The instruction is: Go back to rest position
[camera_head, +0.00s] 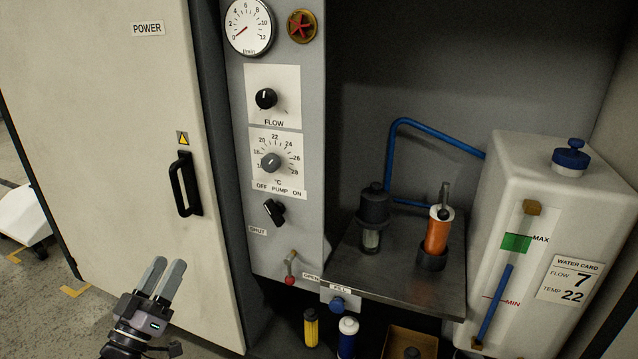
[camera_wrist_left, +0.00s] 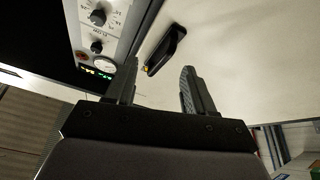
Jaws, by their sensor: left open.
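My left gripper (camera_head: 163,278) is at the lower left of the head view, in front of the white POWER cabinet door (camera_head: 110,130). It holds nothing. In the left wrist view its two fingers (camera_wrist_left: 158,88) stand apart with nothing between them. The black door handle (camera_head: 184,185) is up and to the right of the gripper in the head view, apart from it. The handle also shows beyond the fingertips in the left wrist view (camera_wrist_left: 165,50). My right gripper is in neither view.
The control panel (camera_head: 240,150) has a gauge (camera_head: 249,27), flow and temperature knobs, and a pump switch (camera_head: 273,211). A metal shelf (camera_head: 390,260) carries an orange cylinder (camera_head: 438,236) and a black-capped one. A white water tank (camera_head: 560,200) stands at right. Bottles (camera_head: 311,327) sit below. Floor at left is mostly clear.

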